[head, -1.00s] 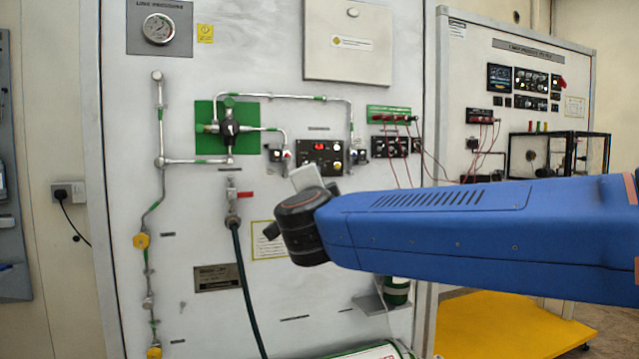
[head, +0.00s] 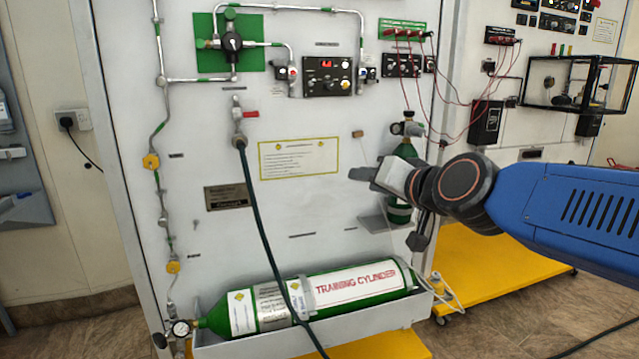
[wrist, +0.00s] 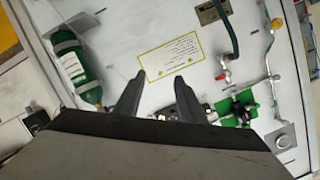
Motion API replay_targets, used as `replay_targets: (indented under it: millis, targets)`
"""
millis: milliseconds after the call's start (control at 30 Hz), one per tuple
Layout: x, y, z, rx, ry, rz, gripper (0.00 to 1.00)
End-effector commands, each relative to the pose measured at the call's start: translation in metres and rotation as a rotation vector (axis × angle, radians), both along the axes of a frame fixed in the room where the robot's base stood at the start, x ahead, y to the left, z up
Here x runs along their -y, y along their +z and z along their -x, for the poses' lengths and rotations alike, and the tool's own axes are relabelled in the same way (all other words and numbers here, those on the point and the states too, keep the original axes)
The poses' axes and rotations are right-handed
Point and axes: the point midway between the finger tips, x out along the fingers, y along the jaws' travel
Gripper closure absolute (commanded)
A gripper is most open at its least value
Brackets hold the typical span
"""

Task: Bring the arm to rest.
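My blue arm (head: 580,205) reaches in from the right side of the head view. My gripper (wrist: 160,88) shows two dark fingers standing apart in the wrist view, with nothing between them. In the head view the gripper end (head: 392,178) is in front of the trainer panel, overlapping the small green cylinder in the picture. Part of the gripper is hard to make out there. I cannot tell its exact distance from the panel.
The white trainer panel (head: 300,215) carries pipes, valves and a red-handled tap (head: 245,114) with a hanging green hose. A small green cylinder (head: 404,150) stands on a bracket. A large training cylinder (head: 350,285) lies in a tray below. A second panel (head: 540,45) stands right.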

Motion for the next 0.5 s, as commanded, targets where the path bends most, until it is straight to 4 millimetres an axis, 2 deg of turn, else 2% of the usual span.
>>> replay_targets:
  millis: [33, 200, 400, 500]
  targets:
    - [0.016, -0.022, 0.015, -0.044, 0.009, 0.059, 0.64]
    - [0.061, -0.101, 0.068, -0.226, 0.045, 0.254, 0.64]
    - [0.119, -0.182, 0.140, -0.455, 0.045, 0.445, 0.64]
    - [0.146, -0.214, 0.175, -0.568, 0.034, 0.519, 0.64]
